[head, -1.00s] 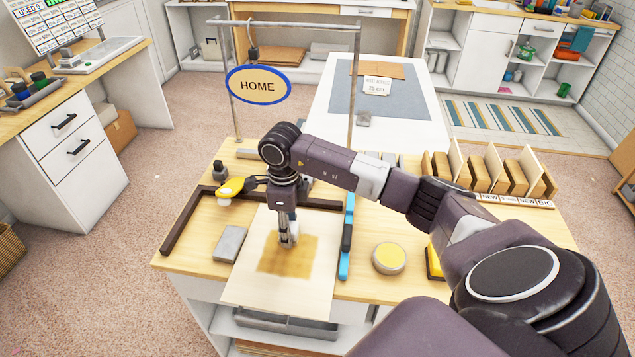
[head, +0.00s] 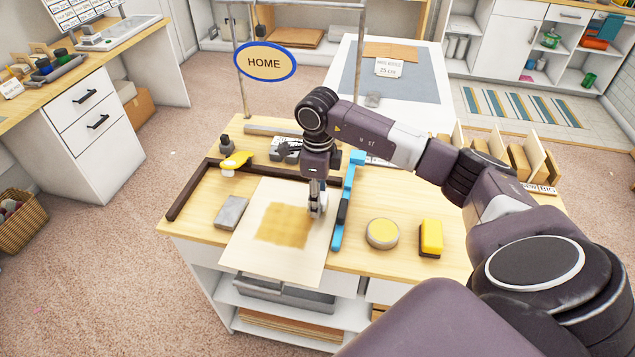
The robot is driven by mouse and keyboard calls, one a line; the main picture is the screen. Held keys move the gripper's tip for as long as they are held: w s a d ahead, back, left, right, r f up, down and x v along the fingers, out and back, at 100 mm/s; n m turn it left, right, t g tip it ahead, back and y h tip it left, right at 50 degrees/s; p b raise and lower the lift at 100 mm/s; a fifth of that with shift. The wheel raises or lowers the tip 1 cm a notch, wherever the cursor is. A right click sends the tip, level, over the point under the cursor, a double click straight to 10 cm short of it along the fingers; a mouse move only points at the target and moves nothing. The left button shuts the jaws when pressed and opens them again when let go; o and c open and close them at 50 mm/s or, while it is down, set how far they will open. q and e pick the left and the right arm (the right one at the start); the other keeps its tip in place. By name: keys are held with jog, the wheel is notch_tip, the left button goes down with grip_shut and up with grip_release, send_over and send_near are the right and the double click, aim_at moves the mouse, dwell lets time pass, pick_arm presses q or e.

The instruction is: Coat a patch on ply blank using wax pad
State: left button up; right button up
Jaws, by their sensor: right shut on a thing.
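The ply blank (head: 274,265) is a pale, flat sheet near the front of the workbench. A golden-tan coated patch (head: 283,226) with soft edges covers its middle. My right gripper (head: 317,208) points down at the patch's upper right corner, low over the sheet. It is shut on a small pale thing, apparently the wax pad (head: 321,205), mostly hidden by the fingers. I cannot tell whether the pad touches the wood. My left gripper is not in view.
A blue-and-black bar (head: 340,222) lies along the blank's right edge. A grey block (head: 231,212) lies at its left edge, inside a dark angled fence (head: 187,192). A yellow-and-black block (head: 431,237) stands right of the tin. A HOME sign (head: 265,62) hangs behind.

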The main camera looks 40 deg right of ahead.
jog(key=shift+w+a+r+p, duration=0.1)
jog(key=shift+w+r+p, duration=0.1)
jog(key=shift+r, duration=0.3)
jog(key=shift+w+r+p, duration=0.1)
jog(key=shift+r+p, duration=0.1)
jog(key=shift+r, duration=0.3)
jog(key=shift+s+r, duration=0.1)
jog(key=shift+r, duration=0.3)
jog(key=shift+s+r+p, duration=0.15)
jog(key=shift+r+p, duration=0.5)
jog(key=shift+r, duration=0.6)
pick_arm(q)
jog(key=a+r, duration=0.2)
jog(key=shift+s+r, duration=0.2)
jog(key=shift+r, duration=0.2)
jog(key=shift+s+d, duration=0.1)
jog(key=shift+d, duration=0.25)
